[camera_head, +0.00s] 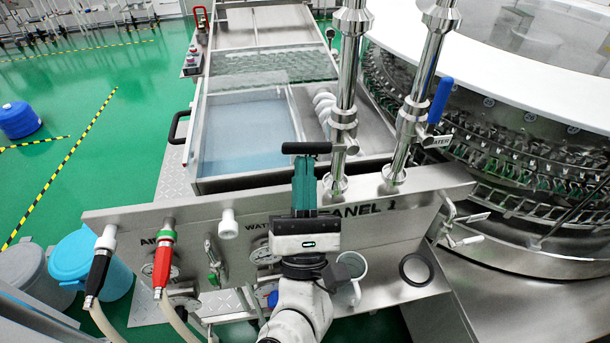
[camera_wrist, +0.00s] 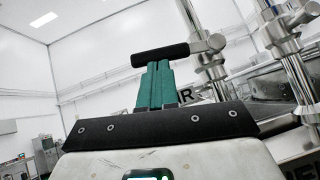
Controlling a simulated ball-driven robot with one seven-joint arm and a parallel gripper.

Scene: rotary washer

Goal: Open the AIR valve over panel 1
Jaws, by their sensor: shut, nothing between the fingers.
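The AIR valve is on the left of two upright steel pipes. Its black lever (camera_head: 300,148) sticks out level to the left, across the pipe; the lever also shows in the wrist view (camera_wrist: 158,55).
The right pipe carries a valve with a blue lever (camera_head: 440,100), labelled in part "ATER", pointing up. A black nozzle (camera_head: 99,265) and a red nozzle (camera_head: 162,260) hang on the panel's left. The rotary washer (camera_head: 520,170) stands at right, an open tray (camera_head: 195,130) behind.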

